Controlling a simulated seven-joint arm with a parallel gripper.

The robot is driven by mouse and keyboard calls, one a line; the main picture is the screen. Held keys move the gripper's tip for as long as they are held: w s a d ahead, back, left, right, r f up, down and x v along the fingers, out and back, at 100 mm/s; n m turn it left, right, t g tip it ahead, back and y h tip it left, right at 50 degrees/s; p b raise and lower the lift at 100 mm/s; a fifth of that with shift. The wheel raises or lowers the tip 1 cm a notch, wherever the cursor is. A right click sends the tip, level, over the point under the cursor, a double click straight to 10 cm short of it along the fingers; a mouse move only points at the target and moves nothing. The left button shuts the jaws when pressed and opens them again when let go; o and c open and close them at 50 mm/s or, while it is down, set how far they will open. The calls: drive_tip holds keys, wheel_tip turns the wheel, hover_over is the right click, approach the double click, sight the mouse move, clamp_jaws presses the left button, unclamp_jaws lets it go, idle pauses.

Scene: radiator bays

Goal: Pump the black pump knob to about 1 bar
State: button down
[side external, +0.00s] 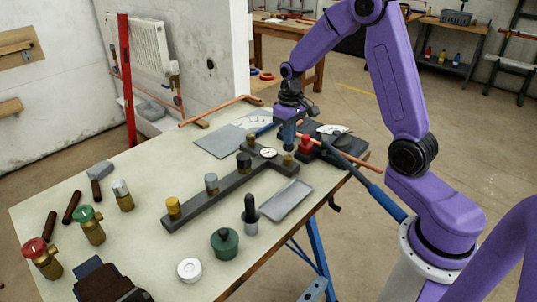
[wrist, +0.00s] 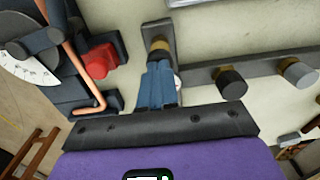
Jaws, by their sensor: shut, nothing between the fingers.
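A dark bar (side external: 195,208) lies on the table with knobs along it and a short side branch. My gripper (side external: 288,147) is shut and empty, pointing down over a brass post (side external: 288,160) at the end of the branch. In the wrist view, the shut fingertips (wrist: 159,66) overlap that brass post (wrist: 159,46). Its top is largely hidden, and I cannot tell whether they touch. A black knob (side external: 243,161) stands on the bar; it also shows in the wrist view (wrist: 232,83). A small white gauge (side external: 268,153) sits by the branch, its reading too small to tell.
A red part (side external: 305,144) and a copper pipe (side external: 345,158) are close beside my gripper. A grey tray (side external: 287,200), a black-topped bottle (side external: 250,207) and a green pot (side external: 225,243) stand in front. Grey and gold knobs stand farther along the bar.

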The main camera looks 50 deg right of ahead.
drive_tip(key=shift+f, duration=0.25)
idle(0.4)
drive_tip(key=shift+r, duration=1.15)
drive_tip(key=s+d+r, duration=0.3)
drive_tip(key=s+r, duration=0.2)
drive_tip(key=s, duration=0.4)
drive_tip(key=shift+a, duration=0.1)
